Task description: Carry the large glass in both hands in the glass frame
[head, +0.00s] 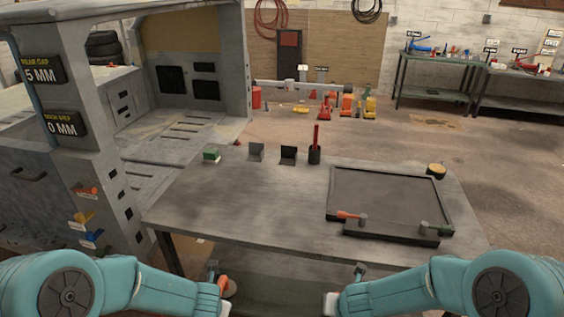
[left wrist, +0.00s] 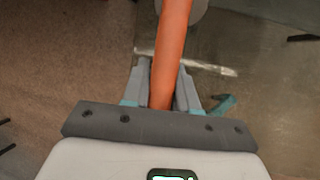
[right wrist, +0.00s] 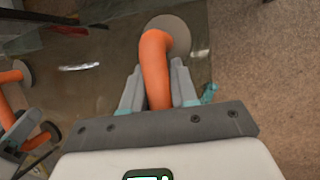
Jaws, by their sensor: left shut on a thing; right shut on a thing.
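The large glass (head: 285,285) is a clear, faintly green pane, hard to make out, below the table's front edge in the head view. Its surface also shows in the left wrist view (left wrist: 250,85) and the right wrist view (right wrist: 100,85). My left gripper (left wrist: 163,80) is shut on an orange handle (left wrist: 172,35) with a pale round cup at its far end. My right gripper (right wrist: 157,85) is shut on another orange handle (right wrist: 155,60), with a round cup (right wrist: 170,35) against the glass. The pane's outer edges are mostly hidden.
A grey table (head: 230,205) stands ahead, with a dark tray (head: 345,215), small holders and a red-handled tool (head: 316,145). A grey frame structure (head: 95,170) with gap signs rises at left. Open floor (head: 500,190) lies to the right.

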